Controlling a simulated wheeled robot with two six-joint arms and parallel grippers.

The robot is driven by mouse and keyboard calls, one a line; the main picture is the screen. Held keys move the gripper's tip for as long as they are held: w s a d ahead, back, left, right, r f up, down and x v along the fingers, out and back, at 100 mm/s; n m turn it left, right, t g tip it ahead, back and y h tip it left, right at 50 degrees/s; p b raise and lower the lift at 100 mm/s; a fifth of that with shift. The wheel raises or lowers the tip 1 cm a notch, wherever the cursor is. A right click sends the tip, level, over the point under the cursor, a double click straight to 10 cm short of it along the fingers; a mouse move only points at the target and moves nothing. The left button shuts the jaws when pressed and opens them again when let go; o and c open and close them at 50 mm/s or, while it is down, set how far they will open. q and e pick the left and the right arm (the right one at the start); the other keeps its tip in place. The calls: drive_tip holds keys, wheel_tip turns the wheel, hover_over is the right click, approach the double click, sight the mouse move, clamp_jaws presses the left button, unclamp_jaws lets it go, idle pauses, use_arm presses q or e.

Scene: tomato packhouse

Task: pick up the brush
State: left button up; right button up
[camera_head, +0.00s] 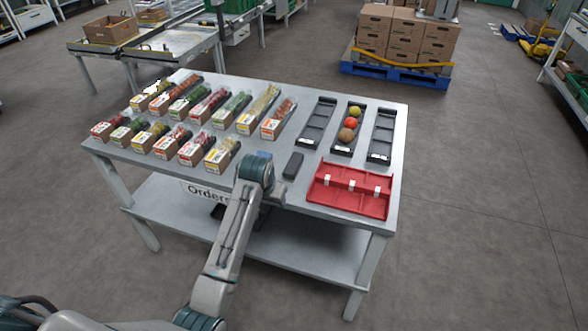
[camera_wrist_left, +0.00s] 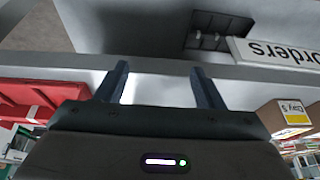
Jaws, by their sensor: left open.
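I cannot make out a brush for certain in either view. A small dark block (camera_head: 293,164) lies on the table right of my left wrist; I cannot tell what it is. My left gripper (camera_head: 279,192) is over the table's front edge, small and partly hidden by its own wrist. In the wrist view my left gripper (camera_wrist_left: 161,84) is open, its two fingers apart with nothing between them. A dark tray-like thing (camera_wrist_left: 213,30) shows beyond them near the upside-down Orders sign (camera_wrist_left: 275,54). My right gripper is not in view.
The grey table (camera_head: 290,119) carries two rows of boxed tomato packs (camera_head: 192,152) at left. Black trays (camera_head: 317,124) stand at the back right, one holding several round fruits. A red divided tray (camera_head: 346,203) is at the front right. The lower shelf (camera_head: 310,245) is mostly bare.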

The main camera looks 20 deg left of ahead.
use_arm(q)
approach(293, 163)
drive_tip(key=shift+s+a+f, duration=0.15)
drive_tip(key=shift+a, duration=0.1)
drive_tip(key=x, duration=0.4)
drive_tip(key=shift+w+d+f+p, duration=0.1)
drive_tip(key=shift+w+f+p, duration=0.15)
drive_tip(key=shift+p, duration=0.15)
drive_tip(key=shift+w+f, duration=0.2)
drive_tip(key=shift+f, duration=0.25)
drive_tip(key=shift+w+d+f+p, duration=0.1)
drive_tip(key=shift+w+f+p, duration=0.1)
drive_tip(key=shift+f+p, duration=0.15)
drive_tip(key=x, duration=0.3)
drive_tip(key=shift+w+f+p, duration=0.2)
drive_tip(key=shift+f+p, duration=0.15)
drive_tip(key=shift+f, duration=0.15)
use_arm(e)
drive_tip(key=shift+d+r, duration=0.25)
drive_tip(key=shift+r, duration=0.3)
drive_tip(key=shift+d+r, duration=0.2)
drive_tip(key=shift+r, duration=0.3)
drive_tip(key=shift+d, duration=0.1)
use_arm(q)
drive_tip(key=shift+f, duration=0.2)
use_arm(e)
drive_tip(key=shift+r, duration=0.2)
